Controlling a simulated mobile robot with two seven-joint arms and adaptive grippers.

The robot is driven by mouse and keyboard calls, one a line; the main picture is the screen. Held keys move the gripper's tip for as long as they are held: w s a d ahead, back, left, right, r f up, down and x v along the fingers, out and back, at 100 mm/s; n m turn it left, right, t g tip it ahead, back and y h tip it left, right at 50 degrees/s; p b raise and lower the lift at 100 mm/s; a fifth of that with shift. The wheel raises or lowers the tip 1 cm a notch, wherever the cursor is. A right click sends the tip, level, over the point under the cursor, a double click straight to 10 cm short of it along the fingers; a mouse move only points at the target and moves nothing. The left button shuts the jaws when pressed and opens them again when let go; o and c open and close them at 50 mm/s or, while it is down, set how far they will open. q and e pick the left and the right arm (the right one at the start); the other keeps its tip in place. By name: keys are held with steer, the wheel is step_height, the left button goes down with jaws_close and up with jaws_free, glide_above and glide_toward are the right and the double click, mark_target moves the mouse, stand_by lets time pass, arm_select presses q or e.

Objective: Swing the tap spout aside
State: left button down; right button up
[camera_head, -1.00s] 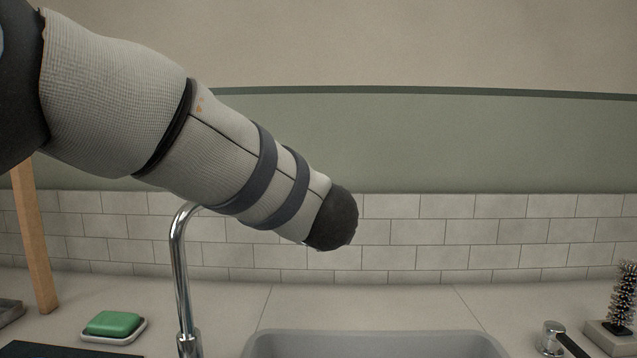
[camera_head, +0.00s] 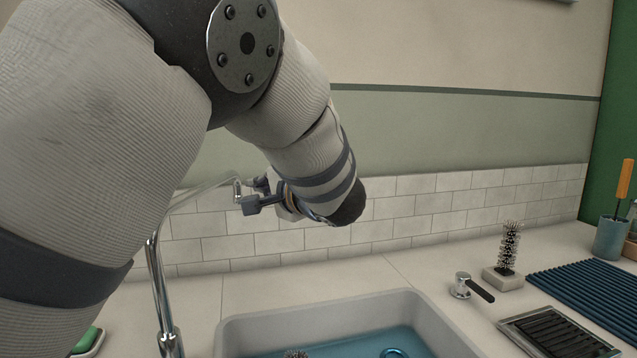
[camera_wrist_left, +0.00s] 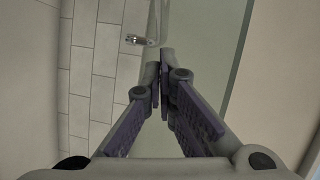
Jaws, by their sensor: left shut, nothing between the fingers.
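The chrome tap (camera_head: 160,285) stands left of the sink. Its spout (camera_head: 203,191) slants up to the right and ends in a short downturned outlet beside my left gripper (camera_head: 247,197). My left gripper is shut and empty at the spout's end; I cannot tell from the head view whether it touches. In the left wrist view the gripper's fingertips (camera_wrist_left: 165,62) are together, and the chrome spout (camera_wrist_left: 153,22) lies just past them, its outlet to the left. My left arm covers much of the head view's left side. My right gripper is out of view.
The grey sink (camera_head: 300,318) holds blue water, a brush and a blue ring. Green soap (camera_head: 84,340) is at lower left.

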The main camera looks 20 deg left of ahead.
arm_select(q)
steer(key=a, duration=0.3)
steer(key=w+a+f, duration=0.1)
steer(key=a, duration=0.2)
steer(key=w+a, duration=0.1)
steer(key=a, duration=0.2)
steer(key=shift+w+a+f, duration=0.2)
steer(key=shift+a, duration=0.05)
steer(key=shift+a+f, duration=0.15)
steer(key=shift+f, duration=0.1)
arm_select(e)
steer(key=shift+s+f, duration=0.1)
arm_select(q)
steer(key=shift+w, duration=0.1)
